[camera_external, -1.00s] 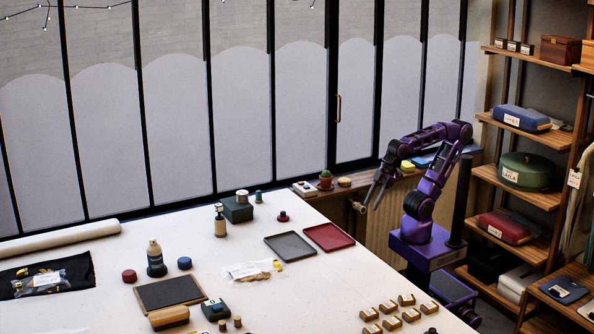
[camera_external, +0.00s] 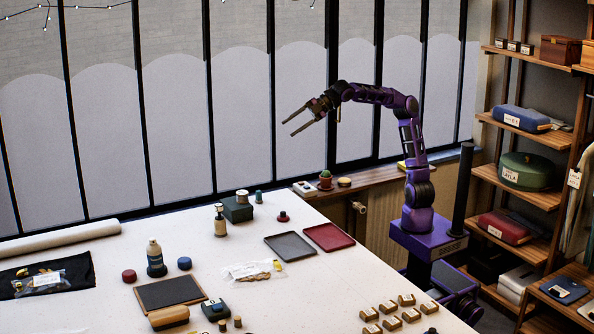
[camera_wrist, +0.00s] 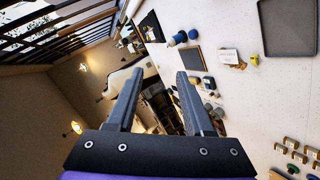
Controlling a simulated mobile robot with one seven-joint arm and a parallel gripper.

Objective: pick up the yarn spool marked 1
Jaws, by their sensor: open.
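My gripper (camera_external: 288,128) is open and empty, raised high above the far side of the white table (camera_external: 330,290) and pointing left. In the wrist view its two fingers (camera_wrist: 158,80) are spread apart with nothing between them. No number 1 can be read on any spool. Small round spool-like pieces stand on the table: a dark red one (camera_external: 129,276), a blue one (camera_external: 185,263), a teal one (camera_external: 259,196) and a dark red one (camera_external: 283,216) near the back. I cannot tell which is the marked spool.
A grey tray (camera_external: 290,248) and a red tray (camera_external: 329,237) lie near the table's right edge. A green box (camera_external: 237,211), bottles (camera_external: 156,258) and a dark board (camera_external: 170,292) stand left of them. Several small labelled blocks (camera_external: 388,307) sit at front right. Shelves (camera_external: 530,130) stand at right.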

